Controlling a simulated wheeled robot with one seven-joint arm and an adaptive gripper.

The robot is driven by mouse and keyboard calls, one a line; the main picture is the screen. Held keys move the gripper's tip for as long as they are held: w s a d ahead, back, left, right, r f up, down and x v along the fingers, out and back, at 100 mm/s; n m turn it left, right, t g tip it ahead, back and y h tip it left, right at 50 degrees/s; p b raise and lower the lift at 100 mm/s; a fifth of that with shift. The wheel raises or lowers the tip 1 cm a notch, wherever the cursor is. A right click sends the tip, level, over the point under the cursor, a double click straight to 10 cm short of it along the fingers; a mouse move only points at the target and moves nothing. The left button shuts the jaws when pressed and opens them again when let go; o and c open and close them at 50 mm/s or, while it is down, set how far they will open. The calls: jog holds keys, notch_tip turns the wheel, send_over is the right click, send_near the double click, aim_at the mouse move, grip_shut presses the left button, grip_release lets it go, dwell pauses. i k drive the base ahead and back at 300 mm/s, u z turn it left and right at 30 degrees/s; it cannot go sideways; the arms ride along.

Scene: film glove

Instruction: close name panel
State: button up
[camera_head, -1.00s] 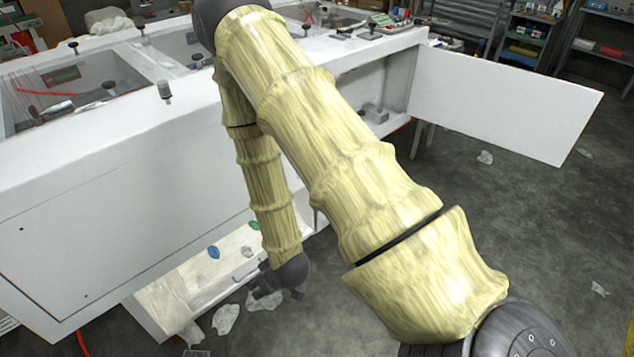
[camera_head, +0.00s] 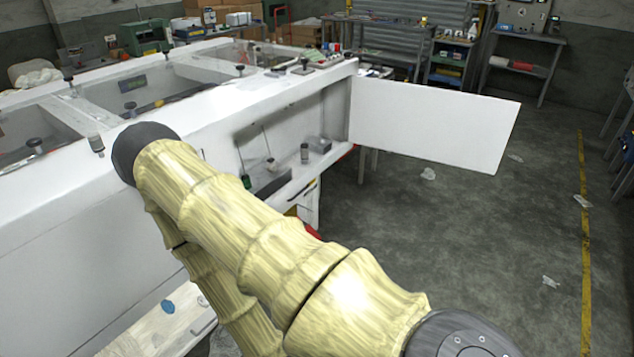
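The name panel seems to be the white flat door (camera_head: 435,125) at the right end of the white cabinet-like machine (camera_head: 60,215). It is swung wide open and sticks out to the right from the machine's corner. Behind it the compartment (camera_head: 285,140) is open, with small items inside. My arm, in a yellowish sleeve, crosses the lower middle of the picture, left of the panel and apart from it. My gripper is not visible; the end of the arm lies out of the picture or behind my arm.
Bare concrete floor (camera_head: 470,250) lies in front of and below the panel, with a few scraps on it. Shelves and benches (camera_head: 515,60) stand along the back wall. Knobs (camera_head: 96,144) stick up from the machine's top. A lower drawer or shelf (camera_head: 150,325) shows at bottom left.

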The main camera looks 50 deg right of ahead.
aim_at(465, 129)
jog(key=k, duration=0.5)
jog(key=z, duration=2.85)
jog(key=i, duration=6.05)
jog(key=u, duration=1.45)
